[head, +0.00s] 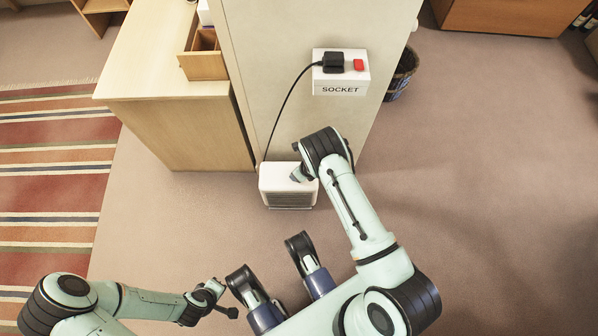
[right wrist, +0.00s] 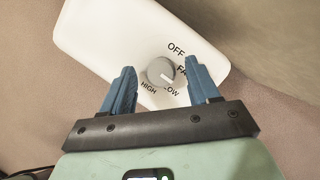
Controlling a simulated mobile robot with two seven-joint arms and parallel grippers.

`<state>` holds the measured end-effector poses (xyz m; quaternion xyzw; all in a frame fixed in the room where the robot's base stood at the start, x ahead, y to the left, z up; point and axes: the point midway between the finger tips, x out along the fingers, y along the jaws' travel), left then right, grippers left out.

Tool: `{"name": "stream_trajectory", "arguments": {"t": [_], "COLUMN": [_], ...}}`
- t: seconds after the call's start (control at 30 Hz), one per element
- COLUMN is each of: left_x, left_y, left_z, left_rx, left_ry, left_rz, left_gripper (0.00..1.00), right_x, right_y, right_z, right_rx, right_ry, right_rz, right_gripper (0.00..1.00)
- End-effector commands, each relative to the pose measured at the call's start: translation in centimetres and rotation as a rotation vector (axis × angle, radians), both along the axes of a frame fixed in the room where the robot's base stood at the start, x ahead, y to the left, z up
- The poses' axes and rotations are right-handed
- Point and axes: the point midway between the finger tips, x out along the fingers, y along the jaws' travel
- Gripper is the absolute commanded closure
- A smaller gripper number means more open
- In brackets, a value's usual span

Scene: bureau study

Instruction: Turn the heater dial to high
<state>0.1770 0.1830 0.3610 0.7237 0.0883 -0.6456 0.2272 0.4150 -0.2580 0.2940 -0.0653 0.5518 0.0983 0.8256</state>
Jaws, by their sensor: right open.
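The white heater (head: 290,186) stands on the floor against the panel under the socket. In the right wrist view, its white top (right wrist: 105,30) carries a round grey dial (right wrist: 158,70) with labels OFF, FAN, LOW and HIGH around it. The dial's white mark points to the lower right, toward LOW. My right gripper (right wrist: 161,72) is open, its blue fingers on either side of the dial with a gap at each side. In the head view, my right gripper (head: 300,174) is over the heater and hides part of its top. My left gripper (head: 229,311) is low at the left, away from the heater; its jaws are unclear.
A black plug (head: 333,62) with a cable sits in the white socket box (head: 341,85), beside a red switch (head: 358,65). A wooden desk (head: 185,130) stands left of the heater. A dark bin (head: 401,75) is behind the panel. The floor at right is clear.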

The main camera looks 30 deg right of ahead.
Motion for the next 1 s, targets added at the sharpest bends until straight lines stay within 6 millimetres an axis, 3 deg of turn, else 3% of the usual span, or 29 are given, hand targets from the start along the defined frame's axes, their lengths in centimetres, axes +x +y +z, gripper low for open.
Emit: {"name": "stream_trajectory", "arguments": {"t": [0.33, 0.5, 1.0], "left_x": [-0.3, -0.3, 0.9], "left_y": [0.1, 0.1, -0.1], "left_z": [-0.2, -0.2, 1.0], "left_rx": [0.0, -0.001, 0.001], "left_ry": [0.011, 0.01, -0.029], "left_rz": [0.001, 0.001, -0.001], "left_gripper": [1.0, 1.0, 1.0], "right_x": [0.1, 0.1, 0.1], "right_y": [0.0, 0.0, 0.1], "right_z": [-0.2, -0.2, -0.1], "right_rx": [-0.001, -0.001, -0.002], "right_ry": [0.0, 0.0, 0.001], "right_rz": [0.0, -0.001, -0.111], "right_gripper": [0.43, 0.95, 0.95]}}
